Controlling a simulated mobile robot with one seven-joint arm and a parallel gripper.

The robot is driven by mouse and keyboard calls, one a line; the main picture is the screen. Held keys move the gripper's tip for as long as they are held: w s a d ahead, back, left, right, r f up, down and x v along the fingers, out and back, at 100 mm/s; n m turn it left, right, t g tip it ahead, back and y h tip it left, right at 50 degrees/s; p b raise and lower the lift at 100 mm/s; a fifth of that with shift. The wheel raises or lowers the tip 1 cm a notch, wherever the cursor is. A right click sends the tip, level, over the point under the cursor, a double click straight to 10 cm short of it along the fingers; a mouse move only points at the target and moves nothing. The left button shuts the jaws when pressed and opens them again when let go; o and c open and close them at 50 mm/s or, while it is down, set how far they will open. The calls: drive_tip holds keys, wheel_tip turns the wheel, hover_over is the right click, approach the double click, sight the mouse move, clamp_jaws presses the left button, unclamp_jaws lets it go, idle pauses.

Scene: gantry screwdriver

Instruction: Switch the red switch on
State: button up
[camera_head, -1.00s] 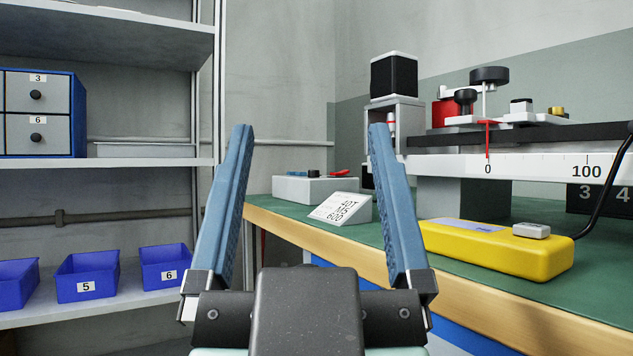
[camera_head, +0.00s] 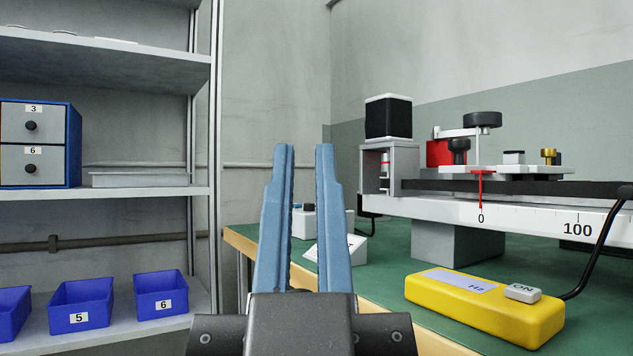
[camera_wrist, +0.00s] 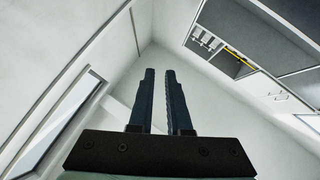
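My gripper (camera_head: 304,150) points forward in the head view, in front of the green bench, with blue fingers. A narrow gap shows between the fingers and nothing is held. The wrist view shows the same gap at my gripper (camera_wrist: 158,75). A light grey box (camera_head: 303,223) with small blue and dark parts on top stands at the back of the bench, seen partly between the fingers. No red switch shows now; the right finger hides part of that box.
A yellow control box (camera_head: 480,304) with a grey ON button (camera_head: 523,292) and black cable lies on the bench (camera_head: 395,270). A white sign (camera_head: 352,249) is partly behind my right finger. The ruler gantry (camera_head: 520,215) stands at right, shelves with blue bins (camera_head: 82,303) at left.

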wheel_tip(320, 180, up, 66)
drive_tip(key=p, duration=6.4)
drive_tip(key=shift+r, duration=0.25)
clamp_jaws()
drive_tip(key=shift+f, duration=0.15)
